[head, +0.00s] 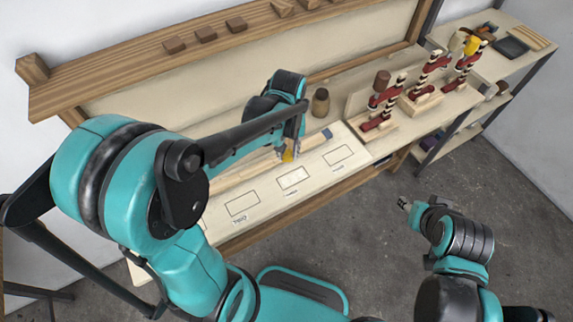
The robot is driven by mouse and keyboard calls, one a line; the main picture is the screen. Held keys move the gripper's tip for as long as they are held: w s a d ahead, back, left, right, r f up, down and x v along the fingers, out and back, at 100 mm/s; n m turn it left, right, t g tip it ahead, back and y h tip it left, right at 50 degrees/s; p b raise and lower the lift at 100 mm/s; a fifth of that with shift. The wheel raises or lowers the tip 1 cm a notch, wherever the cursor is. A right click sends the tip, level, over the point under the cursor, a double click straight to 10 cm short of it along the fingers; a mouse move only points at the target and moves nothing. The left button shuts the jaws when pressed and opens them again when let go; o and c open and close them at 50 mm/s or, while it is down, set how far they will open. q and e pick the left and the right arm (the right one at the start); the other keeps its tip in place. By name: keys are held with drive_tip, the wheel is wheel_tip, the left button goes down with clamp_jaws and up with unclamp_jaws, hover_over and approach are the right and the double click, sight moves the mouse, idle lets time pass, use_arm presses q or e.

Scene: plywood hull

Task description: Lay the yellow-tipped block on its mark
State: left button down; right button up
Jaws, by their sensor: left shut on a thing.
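My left gripper (291,138) is shut on the yellow-tipped block (288,156), whose yellow end shows below the fingers. The rest of the block is mostly hidden by the gripper. It is held over the pale board (266,214), just above and behind the middle outlined rectangle (293,178); I cannot tell whether it touches the board. Other outlined rectangles are a left one (242,204) and a right one (338,156), each with a small label too small to read. My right gripper (404,204) is over the floor, away from the bench; its fingers are too small to judge.
A blue-ended piece (327,134) lies behind the right rectangle. A brown jar (320,102) stands behind it. Several red-and-white figures (380,104) stand on wooden bases to the right. A wooden rail with small blocks (174,45) runs along the back. Grey floor (480,190) is clear.

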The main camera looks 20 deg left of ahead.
use_arm(q)
drive_tip(key=s+d+r+m+p, duration=0.15)
drive_tip(key=s+d+m, duration=0.25)
drive_tip(key=d+m, duration=0.7)
drive_tip(key=m+b, duration=0.1)
drive_tip(key=b, duration=0.1)
hover_over(285, 182)
wheel_tip(285, 182, down, 7)
drive_tip(key=shift+f, duration=0.15)
wheel_tip(285, 182, down, 4)
drive_tip(key=shift+f+b, duration=0.1)
drive_tip(key=shift+b, duration=0.9)
drive_tip(key=shift+s, duration=0.1)
drive_tip(key=c, duration=1.3)
unclamp_jaws()
drive_tip(key=shift+o, duration=0.2)
